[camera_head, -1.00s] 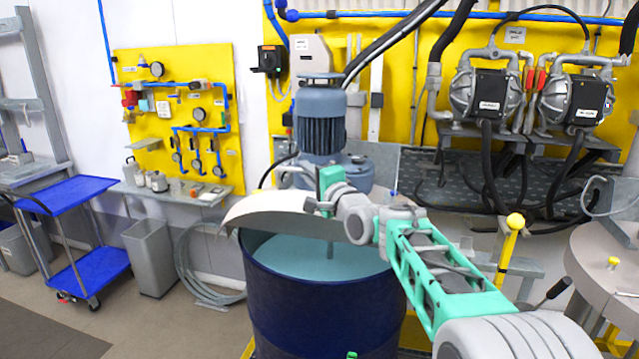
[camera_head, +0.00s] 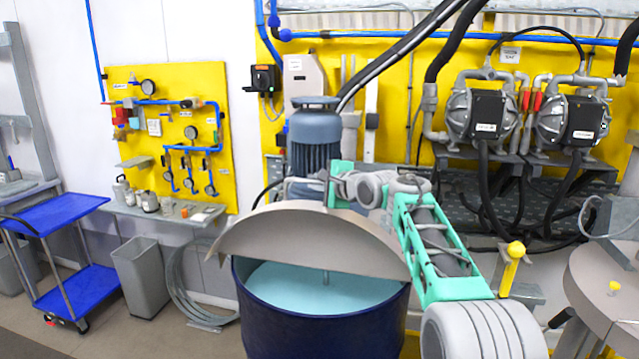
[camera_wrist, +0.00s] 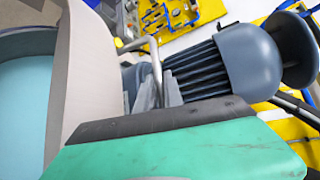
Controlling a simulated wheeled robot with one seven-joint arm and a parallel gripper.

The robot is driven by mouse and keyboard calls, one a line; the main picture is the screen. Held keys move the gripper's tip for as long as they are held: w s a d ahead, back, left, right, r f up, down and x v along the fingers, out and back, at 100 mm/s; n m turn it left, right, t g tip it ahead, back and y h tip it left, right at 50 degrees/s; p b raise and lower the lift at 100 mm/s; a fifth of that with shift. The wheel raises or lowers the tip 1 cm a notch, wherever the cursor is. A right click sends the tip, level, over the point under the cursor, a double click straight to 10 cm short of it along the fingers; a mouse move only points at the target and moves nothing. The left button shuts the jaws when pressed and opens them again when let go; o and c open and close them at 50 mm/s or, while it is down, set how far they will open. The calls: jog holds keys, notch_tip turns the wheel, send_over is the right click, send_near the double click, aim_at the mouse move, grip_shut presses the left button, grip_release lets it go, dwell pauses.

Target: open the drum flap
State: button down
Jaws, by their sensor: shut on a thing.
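The drum flap (camera_head: 308,232) is a grey-beige half-disc, tilted steeply up over the blue drum (camera_head: 322,329). In the wrist view, the flap (camera_wrist: 88,70) stands at the left, and a thin metal bar (camera_wrist: 155,60) runs down to the dark pad of my green finger. My gripper is shut on this bar, which looks like the flap's handle; the grip itself is mostly hidden.
The agitator motor (camera_head: 315,145) stands close behind the flap and my gripper; it also fills the wrist view's right (camera_wrist: 225,65). A yellow-topped post (camera_head: 512,265) and a round beige lid (camera_head: 605,290) are at the right.

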jog(key=shift+r, duration=0.15)
jog(key=c, duration=1.6)
grip_release()
jog(key=shift+s+a, duration=0.1)
jog(key=shift+a, duration=0.05)
jog(key=shift+o, duration=0.6)
jog(key=shift+s+d+b, duration=0.25)
jog(key=shift+d+b, duration=0.1)
jog(key=b+v, duration=0.2)
jog(key=v, duration=0.5)
jog(key=shift+b, duration=0.3)
